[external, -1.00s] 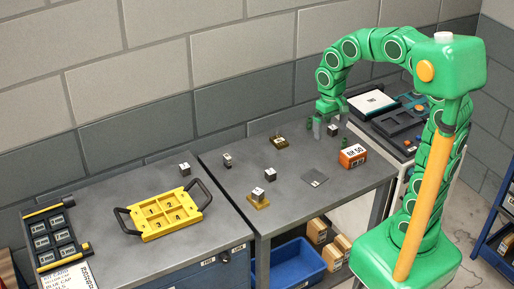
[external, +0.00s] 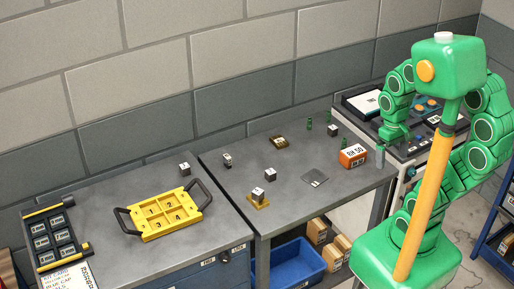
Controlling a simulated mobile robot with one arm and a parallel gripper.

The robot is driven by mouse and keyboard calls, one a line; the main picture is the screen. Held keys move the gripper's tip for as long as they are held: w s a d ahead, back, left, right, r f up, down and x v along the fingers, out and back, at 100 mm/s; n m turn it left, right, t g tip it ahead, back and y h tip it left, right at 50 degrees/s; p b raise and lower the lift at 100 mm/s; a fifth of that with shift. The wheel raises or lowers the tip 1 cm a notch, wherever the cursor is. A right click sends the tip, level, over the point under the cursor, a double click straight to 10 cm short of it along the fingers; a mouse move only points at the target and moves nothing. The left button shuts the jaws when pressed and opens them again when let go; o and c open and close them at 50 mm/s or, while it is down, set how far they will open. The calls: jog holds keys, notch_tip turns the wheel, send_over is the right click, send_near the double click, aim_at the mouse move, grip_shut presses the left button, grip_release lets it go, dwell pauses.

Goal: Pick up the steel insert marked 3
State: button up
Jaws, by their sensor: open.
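Several small dark steel inserts with pale tops stand on the benches. One is on the left bench (external: 184,169). Others are on the right bench: a small one (external: 227,160), one near the middle (external: 270,174), one on a brass-coloured base (external: 257,192) at the front, and one near the back right (external: 333,131). Their marks are too small to read, so I cannot tell which is marked 3. My gripper (external: 382,154) is open and empty at the right end of the bench, right of the orange box, apart from all the inserts. Its fingers are partly hidden.
A yellow tray (external: 141,234) with numbered compartments and dark handles lies on the left bench. An orange box (external: 353,156), a grey plate (external: 314,178), a brass block (external: 279,142) and several small green pegs (external: 309,124) are on the right bench. Its middle has free room.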

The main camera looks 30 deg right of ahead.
jog(key=shift+s, duration=0.1)
jog(key=c, duration=0.7)
jog(key=shift+a, duration=0.1)
jog(key=m+y, duration=1.2)
send_over(273, 170)
jog(key=s+d, duration=0.5)
jog(key=s, duration=0.3)
notch_tip(273, 170, down, 10)
jog(key=w+f+m, duration=0.2)
jog(key=w+f+m+t+y, duration=0.1)
jog(key=w+f+m, duration=0.1)
jog(key=w+f, duration=0.1)
jog(key=w+d+f+m, duration=0.1)
jog(key=w+f+m, duration=0.1)
jog(key=w, duration=0.1)
jog(key=shift+f+t, duration=0.25)
jog(key=shift+t, duration=0.15)
jog(key=shift+x, duration=3.9)
